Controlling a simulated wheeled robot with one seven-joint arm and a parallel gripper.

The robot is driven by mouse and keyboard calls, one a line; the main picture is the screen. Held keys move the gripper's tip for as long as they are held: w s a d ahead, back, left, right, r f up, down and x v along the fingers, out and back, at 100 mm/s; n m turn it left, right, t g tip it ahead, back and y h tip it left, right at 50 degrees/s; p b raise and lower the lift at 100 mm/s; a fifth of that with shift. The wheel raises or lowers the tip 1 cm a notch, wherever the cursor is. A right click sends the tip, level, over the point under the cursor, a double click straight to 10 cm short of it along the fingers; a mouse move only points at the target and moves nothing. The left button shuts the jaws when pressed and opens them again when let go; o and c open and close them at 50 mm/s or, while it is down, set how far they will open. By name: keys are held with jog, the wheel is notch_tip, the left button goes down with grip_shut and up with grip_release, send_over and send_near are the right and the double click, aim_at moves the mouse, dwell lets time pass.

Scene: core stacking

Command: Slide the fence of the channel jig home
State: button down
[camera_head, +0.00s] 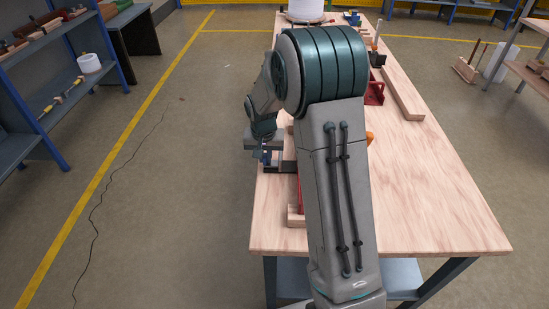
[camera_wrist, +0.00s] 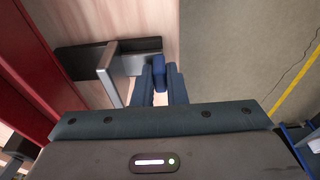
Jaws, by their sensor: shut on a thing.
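In the wrist view, the two dark blue fingers of my gripper (camera_wrist: 160,80) are closed on a small blue piece (camera_wrist: 158,71). It sits at the right end of a dark, flat channel piece (camera_wrist: 82,60) on the wooden table. A light grey upright bar (camera_wrist: 109,72) stands across the dark piece, left of the fingers and apart from them. Whether the blue piece joins the bar is hidden. In the head view, my gripper (camera_head: 264,157) is at the table's left edge, beside a dark part of the jig (camera_head: 286,167). My arm hides most of the jig.
A long red thing (camera_wrist: 40,65) stands left of the jig in the wrist view. A wooden block (camera_head: 296,217) lies near the table's left edge. A red holder (camera_head: 374,94) and a long wooden bar (camera_head: 402,95) are farther back. The table's (camera_head: 445,215) right front is clear.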

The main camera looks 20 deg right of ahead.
jog(key=shift+d, duration=0.1)
jog(key=shift+s+d, duration=0.3)
jog(key=shift+d, duration=0.6)
jog(key=shift+s+d, duration=0.3)
jog(key=shift+d, duration=0.55)
jog(key=c, duration=1.4)
grip_release()
jog(key=shift+d, duration=0.1)
notch_tip(320, 180, up, 12)
jog(key=s+r, duration=0.1)
jog(key=s, duration=0.1)
jog(key=s+a+r+n+p, duration=0.1)
jog(key=s+r+p, duration=0.1)
jog(key=s, duration=0.6)
jog(key=s+a+r+n+p, duration=0.1)
jog(key=s+a+r+p, duration=0.1)
jog(key=s, duration=0.6)
jog(key=s+a+r+n+p, duration=0.1)
jog(key=s+r+p, duration=0.1)
jog(key=s, duration=0.7)
jog(key=shift+a+r+t+y, duration=0.2)
jog(key=shift+r+t+y, duration=0.15)
jog(key=shift+r, duration=0.45)
